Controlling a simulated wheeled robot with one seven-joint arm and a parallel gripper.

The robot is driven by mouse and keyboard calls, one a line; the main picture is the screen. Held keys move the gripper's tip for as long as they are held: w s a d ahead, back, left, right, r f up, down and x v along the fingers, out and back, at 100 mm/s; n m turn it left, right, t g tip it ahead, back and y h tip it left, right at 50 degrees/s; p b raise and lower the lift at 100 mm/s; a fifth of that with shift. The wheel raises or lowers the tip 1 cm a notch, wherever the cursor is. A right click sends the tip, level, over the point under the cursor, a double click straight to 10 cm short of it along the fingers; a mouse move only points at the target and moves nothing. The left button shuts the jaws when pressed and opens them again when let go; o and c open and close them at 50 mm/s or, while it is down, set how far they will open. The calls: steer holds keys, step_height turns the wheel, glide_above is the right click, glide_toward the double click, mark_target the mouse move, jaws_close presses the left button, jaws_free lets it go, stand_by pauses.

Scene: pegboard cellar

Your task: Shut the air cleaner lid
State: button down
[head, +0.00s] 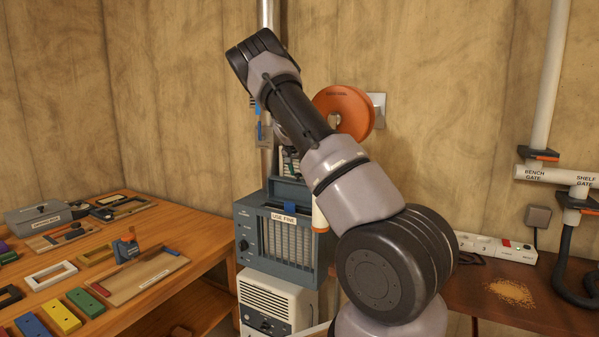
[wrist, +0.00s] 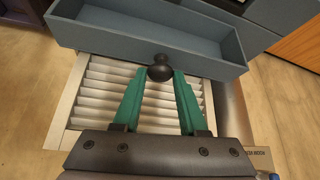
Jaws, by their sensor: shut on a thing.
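The blue-grey air cleaner (head: 245,232) with a "USE FINE" label and a grille stands left of centre in the head view. In the wrist view, a hollow blue-grey part that looks like its lid (wrist: 150,38) spans the top, with its open inside showing. A round black knob (wrist: 160,72) is on the lid's near wall. My gripper (wrist: 161,77) has its green fingers shut on this knob. White pleated filter slats (wrist: 88,103) in a pale frame show below the lid, so it stands open. In the head view my arm hides part of the cleaner's top.
A white louvred unit (head: 274,298) is under the cleaner. A wooden bench (head: 165,222) with trays and coloured blocks is at the left. An orange disc (head: 345,111) is on the wall behind my arm. A brown bench (head: 480,310) with a power strip (head: 497,247) is at the right.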

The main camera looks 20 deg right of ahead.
steer(key=s+a+f+t+h, duration=0.2)
steer(key=s+a+f+h, duration=0.15)
steer(key=s+a, duration=0.45)
steer(key=shift+s+a+f+n+t+h, duration=0.1)
steer(key=shift+s+a+f+t+h, duration=0.4)
steer(key=shift+f, duration=1.25)
steer(key=shift+s+a+f+n+t+h, duration=0.1)
steer(key=shift+a+f+t+h, duration=0.75)
steer(key=shift+f, duration=0.85)
steer(key=shift+s+a+f+n+t+h, duration=0.1)
steer(key=shift+s+a+f+t+h, duration=0.4)
steer(key=shift+f, duration=1.25)
steer(key=c, duration=1.5)
jaws_free()
steer(key=shift+w+a, duration=0.3)
steer(key=shift+a, duration=0.05)
steer(key=o, duration=1.1)
steer(key=shift+r, duration=0.15)
steer(key=shift+c, duration=0.2)
steer(key=v, duration=1)
steer(key=shift+s+r, duration=0.2)
steer(key=shift+s, duration=0.15)
